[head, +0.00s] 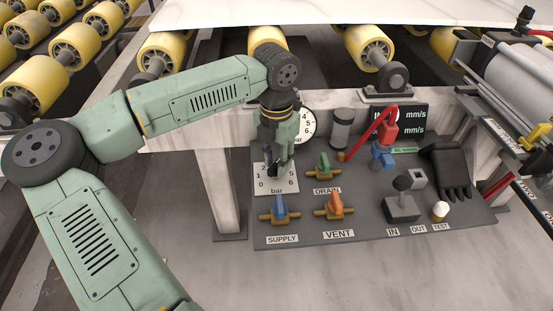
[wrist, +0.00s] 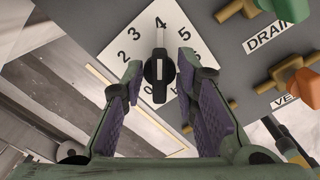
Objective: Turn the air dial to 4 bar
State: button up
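The air dial is a black knob (wrist: 157,73) on a white square plate (wrist: 195,50) numbered 0 to 6. In the wrist view its narrow pointer end aims up at the 4, as far as I can tell. My gripper (wrist: 159,64) is open, with one finger on each side of the knob and a small gap showing on both sides. In the head view my gripper (head: 273,168) is over the dial plate (head: 290,187) and hides most of the knob and some numbers.
A blue SUPPLY valve (head: 280,208) is just below. A round gauge (head: 308,126) stands behind my gripper. A black glove (head: 449,172) lies at right.

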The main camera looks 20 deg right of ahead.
aim_at(277, 162)
jog(key=shift+r, duration=0.1)
notch_tip(277, 162, up, 12)
jog(key=shift+f, duration=0.1)
dwell(0.5)
dwell(0.4)
